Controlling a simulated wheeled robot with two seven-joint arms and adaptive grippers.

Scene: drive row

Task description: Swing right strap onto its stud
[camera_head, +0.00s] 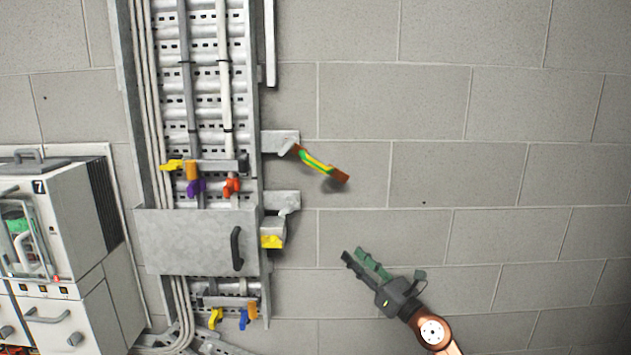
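The right strap (316,161) is a green-and-yellow striped piece with a copper-coloured free end. It is attached at a grey bracket (281,141) on the right side of the cable ladder and slants down to the right, its free end out in front of the wall. A second grey bracket (283,199) sits below, with a yellow block (271,241) under it. I cannot make out the stud clearly. My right gripper (353,253) is below and right of the strap, apart from it, with its dark and green fingers spread and empty. My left gripper is out of view.
A grey cover plate with a handle (237,249) crosses the ladder (253,100) beside the lower bracket. Coloured clips sit above and below it. A white cabinet (70,240) stands at left. The block wall (500,170) to the right is clear.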

